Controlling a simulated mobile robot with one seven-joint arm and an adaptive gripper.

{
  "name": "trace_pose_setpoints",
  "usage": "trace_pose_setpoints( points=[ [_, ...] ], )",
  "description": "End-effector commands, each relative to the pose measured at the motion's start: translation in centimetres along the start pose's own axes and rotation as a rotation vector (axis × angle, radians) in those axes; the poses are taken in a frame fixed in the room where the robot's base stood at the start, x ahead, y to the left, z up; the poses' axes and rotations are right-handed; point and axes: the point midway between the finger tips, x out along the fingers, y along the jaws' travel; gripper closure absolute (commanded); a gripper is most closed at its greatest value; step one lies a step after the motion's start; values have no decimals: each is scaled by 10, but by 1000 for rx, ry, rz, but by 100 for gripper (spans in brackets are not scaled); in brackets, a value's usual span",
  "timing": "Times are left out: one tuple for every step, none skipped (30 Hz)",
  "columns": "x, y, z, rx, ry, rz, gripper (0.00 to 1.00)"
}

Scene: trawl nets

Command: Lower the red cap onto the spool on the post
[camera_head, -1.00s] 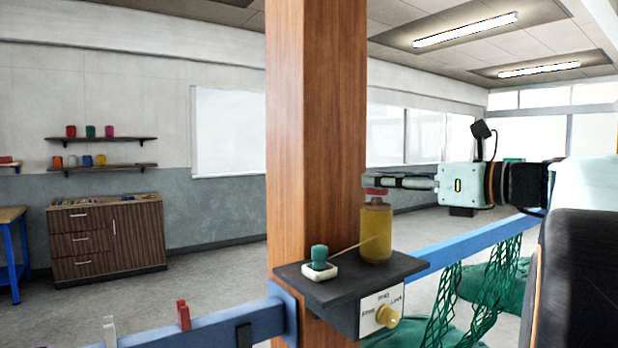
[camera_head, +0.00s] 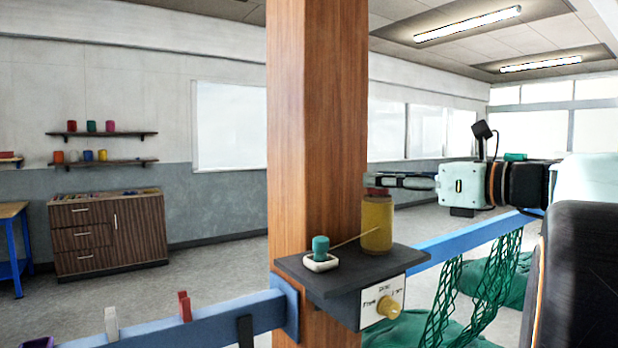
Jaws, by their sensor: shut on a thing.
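My gripper (camera_head: 374,180) reaches in from the right and is shut on the small red cap (camera_head: 377,191), its fingers lying level across it. The cap is directly above the yellow spool (camera_head: 377,225), which stands upright on the dark shelf of the wooden post (camera_head: 317,150). The cap's underside looks very close to the spool's top or touching it; I cannot tell which. A thread runs from the spool to the left. The fingers partly hide the cap.
A teal plug-shaped piece sits in a white dish (camera_head: 320,262) left of the spool. A dial box (camera_head: 385,304) with a brass knob is on the shelf's front. Blue rails (camera_head: 200,329) meet the post, and green netting (camera_head: 478,275) hangs at the right.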

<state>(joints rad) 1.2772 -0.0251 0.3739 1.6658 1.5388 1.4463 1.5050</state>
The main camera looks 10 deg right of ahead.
Motion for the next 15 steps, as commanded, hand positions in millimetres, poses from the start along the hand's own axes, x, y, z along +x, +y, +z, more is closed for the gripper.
trace_pose_setpoints(
  points=[
    [0,0,0,0,0,0,90],
    [0,0,0,0,0,0,90],
    [0,0,0,0,0,0,67],
    [0,0,0,0,0,0,64],
    [0,0,0,0,0,0,60],
    [0,0,0,0,0,0,56],
    [0,0,0,0,0,0,53],
    [0,0,0,0,0,0,51],
    [0,0,0,0,0,0,51],
    [0,0,0,0,0,0,51],
    [0,0,0,0,0,0,51],
    [0,0,0,0,0,0,51],
    [0,0,0,0,0,0,51],
    [0,0,0,0,0,0,51],
    [0,0,0,0,0,0,51]
  ],
)
